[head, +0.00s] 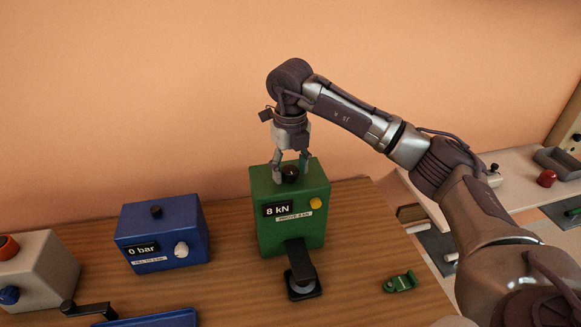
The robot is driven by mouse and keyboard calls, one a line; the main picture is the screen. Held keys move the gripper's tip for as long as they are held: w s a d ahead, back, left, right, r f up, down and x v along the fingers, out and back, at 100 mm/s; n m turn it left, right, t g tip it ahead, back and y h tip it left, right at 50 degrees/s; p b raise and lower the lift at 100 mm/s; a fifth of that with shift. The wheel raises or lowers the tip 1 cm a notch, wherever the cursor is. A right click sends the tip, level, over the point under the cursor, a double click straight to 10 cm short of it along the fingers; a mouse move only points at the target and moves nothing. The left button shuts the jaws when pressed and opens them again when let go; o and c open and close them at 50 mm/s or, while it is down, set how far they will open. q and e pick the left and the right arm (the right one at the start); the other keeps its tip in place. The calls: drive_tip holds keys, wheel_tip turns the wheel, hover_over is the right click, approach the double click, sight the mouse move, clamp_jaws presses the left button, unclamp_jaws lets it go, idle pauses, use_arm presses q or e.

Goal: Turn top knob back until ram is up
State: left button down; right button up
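The green press box (315,230) stands on the wooden table and its display reads 8 kN. A black top knob (290,171) sits on its upper face. My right gripper (291,175) comes down from above, with one finger on each side of the knob. Whether the fingers touch the knob is too small to tell. The black ram (299,258) juts from the front of the box above a dark square base (303,287); the gap between them is hard to judge. My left gripper is not in view.
A blue box (130,229) reading 0 bar stands to the left. A pale box (40,270) with an orange knob and a black crank handle (88,309) are further left. A small green part (400,282) lies right of the press. Another bench (520,190) stands at right.

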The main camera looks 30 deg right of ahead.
drive_tip(key=c, duration=0.8)
drive_tip(key=shift+c, duration=0.2)
